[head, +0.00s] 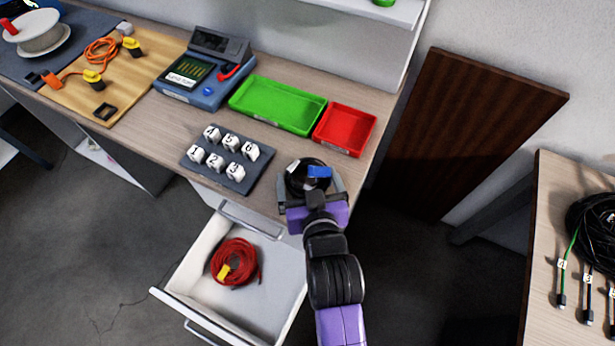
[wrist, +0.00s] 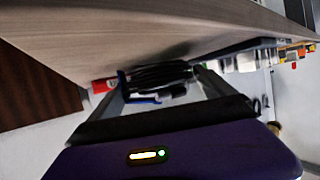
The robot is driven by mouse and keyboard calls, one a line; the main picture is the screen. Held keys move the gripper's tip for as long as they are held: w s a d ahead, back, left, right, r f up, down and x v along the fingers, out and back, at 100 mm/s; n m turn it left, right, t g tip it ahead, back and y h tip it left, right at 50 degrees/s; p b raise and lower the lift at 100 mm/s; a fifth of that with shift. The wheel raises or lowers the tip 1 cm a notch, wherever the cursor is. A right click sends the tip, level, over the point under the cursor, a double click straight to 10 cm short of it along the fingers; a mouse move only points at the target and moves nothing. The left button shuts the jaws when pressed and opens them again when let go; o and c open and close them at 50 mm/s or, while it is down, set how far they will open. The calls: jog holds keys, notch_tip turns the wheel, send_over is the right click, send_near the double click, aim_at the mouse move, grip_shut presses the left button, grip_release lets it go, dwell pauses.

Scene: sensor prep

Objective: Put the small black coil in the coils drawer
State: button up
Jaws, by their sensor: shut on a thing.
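The small black coil (head: 297,177), with a blue clip or tie (head: 319,171) and a white tag, is in my gripper (head: 310,184). My gripper is shut on it near the front right edge of the workbench. In the wrist view the coil (wrist: 160,75) sits between the two fingers (wrist: 160,92), close to the bench top. The head view does not show clearly whether it touches the bench. The drawer (head: 183,298) under the bench is pulled open, below and left of my gripper. A red coil (head: 236,262) with a yellow tag lies in it. No drawer label is readable.
A dark mat (head: 215,172) with several numbered white blocks lies left of my gripper. Green (head: 278,105) and red (head: 345,129) trays stand behind. A side table (head: 545,250) with black cables is at right. The drawer's right part is free.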

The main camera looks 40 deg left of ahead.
jog(key=shift+f, duration=0.1)
jog(key=o, duration=1.3)
jog(key=shift+c, duration=0.2)
jog(key=shift+r, duration=0.25)
jog(key=shift+s+d, duration=0.25)
jog(key=shift+d, duration=0.05)
jog(key=v, duration=1.1)
jog(key=shift+s+b, duration=0.1)
jog(key=shift+b, duration=0.2)
jog(key=shift+d, duration=0.1)
